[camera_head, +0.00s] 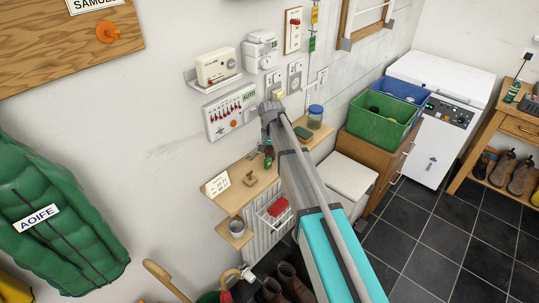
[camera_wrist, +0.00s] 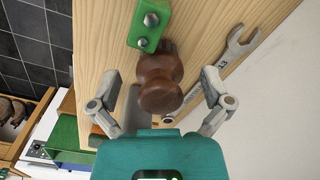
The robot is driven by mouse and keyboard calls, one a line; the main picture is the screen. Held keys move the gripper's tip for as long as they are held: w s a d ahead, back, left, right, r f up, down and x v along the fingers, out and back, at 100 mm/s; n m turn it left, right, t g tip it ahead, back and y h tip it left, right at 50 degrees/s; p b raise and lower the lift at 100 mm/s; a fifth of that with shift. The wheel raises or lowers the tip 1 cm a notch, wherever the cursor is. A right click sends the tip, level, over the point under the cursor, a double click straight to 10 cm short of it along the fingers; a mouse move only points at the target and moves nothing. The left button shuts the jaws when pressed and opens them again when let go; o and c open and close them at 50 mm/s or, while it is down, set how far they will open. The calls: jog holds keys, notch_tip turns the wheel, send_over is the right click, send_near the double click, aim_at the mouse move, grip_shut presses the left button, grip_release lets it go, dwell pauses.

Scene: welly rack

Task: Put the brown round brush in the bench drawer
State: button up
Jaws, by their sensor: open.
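In the wrist view, a dark brown, rounded wooden piece (camera_wrist: 160,83), which looks like the brown round brush, is on a pale wooden shelf (camera_wrist: 105,35). It lies between the spread fingers of my gripper (camera_wrist: 162,100), with a gap on both sides. My gripper is open and holds nothing. In the head view my arm covers this part of the shelf, and I cannot make out the fingers. The wooden bench (camera_head: 490,121) stands at the far right, and its drawer (camera_head: 522,130) looks shut.
A green block with bolts (camera_wrist: 150,22) sits right by the brown piece, and a spanner (camera_wrist: 232,52) lies to the right. A green crate (camera_head: 382,122) and a blue crate (camera_head: 402,89) stand beside the white chest (camera_head: 445,115). Boots sit under the bench. Tiled floor (camera_head: 440,235) is open before it.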

jog(key=c, duration=1.3)
jog(key=shift+r, duration=0.2)
notch_tip(320, 180, up, 2)
jog(key=p, duration=0.2)
jog(key=shift+r+p, duration=0.1)
jog(key=shift+p, duration=0.2)
jog(key=s+d+r+p, duration=0.4)
jog(key=s+r+p, duration=0.6)
jog(key=s, duration=0.3)
jog(key=shift+s+d+r, duration=0.15)
jog(key=shift+d+r, duration=0.05)
jog(key=shift+r, duration=0.05)
